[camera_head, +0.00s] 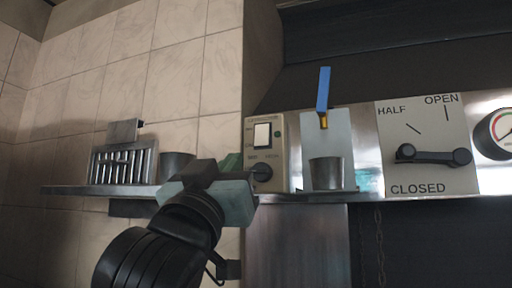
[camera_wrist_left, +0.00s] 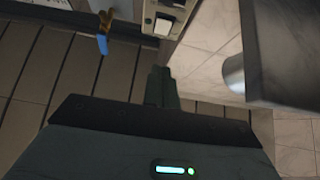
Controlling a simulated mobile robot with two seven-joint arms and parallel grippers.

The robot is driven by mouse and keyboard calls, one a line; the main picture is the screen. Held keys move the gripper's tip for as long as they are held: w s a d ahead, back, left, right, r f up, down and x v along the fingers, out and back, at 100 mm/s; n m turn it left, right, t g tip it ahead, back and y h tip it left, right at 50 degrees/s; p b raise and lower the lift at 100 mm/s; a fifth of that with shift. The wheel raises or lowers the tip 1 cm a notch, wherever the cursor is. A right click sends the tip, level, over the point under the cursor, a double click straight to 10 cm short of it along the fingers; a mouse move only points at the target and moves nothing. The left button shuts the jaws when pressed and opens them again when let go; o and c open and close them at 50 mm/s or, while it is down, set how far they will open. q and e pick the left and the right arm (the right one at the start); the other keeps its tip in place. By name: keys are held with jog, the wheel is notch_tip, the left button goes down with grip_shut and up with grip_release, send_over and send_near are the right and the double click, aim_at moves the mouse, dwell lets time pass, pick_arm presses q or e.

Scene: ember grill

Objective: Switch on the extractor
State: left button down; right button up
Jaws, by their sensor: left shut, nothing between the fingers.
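The beige control panel (camera_head: 282,178) is mounted on the wall right of the tiles. It has a white rocker switch (camera_head: 262,136), a small green dot beside it and a black knob (camera_head: 263,172) below. My left gripper (camera_head: 233,163) is shut and empty, at the panel's lower left, close to the knob. I cannot tell whether it touches the panel. In the left wrist view the shut fingers (camera_wrist_left: 161,86) point toward the panel (camera_wrist_left: 177,9), whose white switch (camera_wrist_left: 162,26) shows beyond them. My right gripper is not in view.
A metal shelf (camera_head: 75,190) runs left of the panel, with a slotted metal holder (camera_head: 124,163) and a dark cup (camera_head: 177,166). Right of the panel are a metal cup (camera_head: 325,173), a blue-handled tool (camera_head: 324,90), a damper lever plate (camera_head: 425,115) and a gauge (camera_head: 497,132).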

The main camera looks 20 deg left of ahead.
pick_arm(q)
send_near(261, 139)
notch_tip(261, 139, up, 4)
jog(key=w, duration=0.3)
jog(key=shift+w+p, duration=0.25)
jog(key=shift+p, duration=0.15)
jog(key=shift+w+d+f, duration=0.1)
jog(key=shift+w, duration=0.45)
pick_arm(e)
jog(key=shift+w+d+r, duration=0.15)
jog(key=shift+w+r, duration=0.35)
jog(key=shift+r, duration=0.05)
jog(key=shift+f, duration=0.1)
